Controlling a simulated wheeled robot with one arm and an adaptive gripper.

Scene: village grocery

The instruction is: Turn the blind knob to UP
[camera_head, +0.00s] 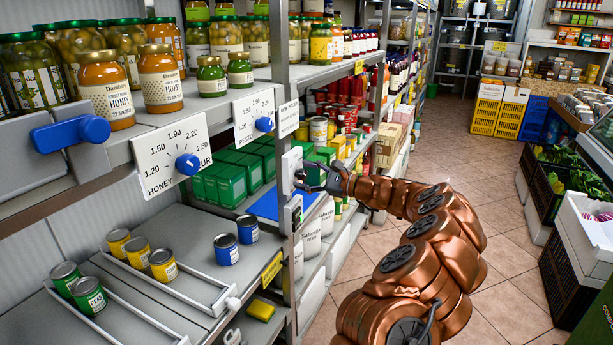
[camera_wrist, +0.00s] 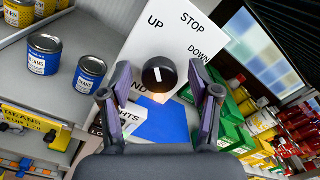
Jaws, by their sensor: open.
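The blind knob (camera_wrist: 159,75) is round and black with a short white mark, on a tilted white plate (camera_wrist: 150,42) lettered UP, STOP and DOWN. Its mark looks close to upright in the wrist view; I cannot tell surely which label it points to. My gripper (camera_wrist: 160,88) is open, one dark finger to each side of the knob, with no clear contact. In the head view my gripper (camera_head: 322,178) reaches the white panel (camera_head: 290,168) on the shelf post, and the knob is mostly hidden there.
Below the plate is a partly hidden label (camera_wrist: 126,116) reading LIGHTS. Blue bean cans (camera_wrist: 90,72) stand on the shelf to the left. Green boxes (camera_head: 225,178) and a blue sheet (camera_head: 272,204) lie behind the post. Blue price knobs (camera_head: 188,163) sit along the shelf edge. The aisle floor (camera_head: 460,140) is clear.

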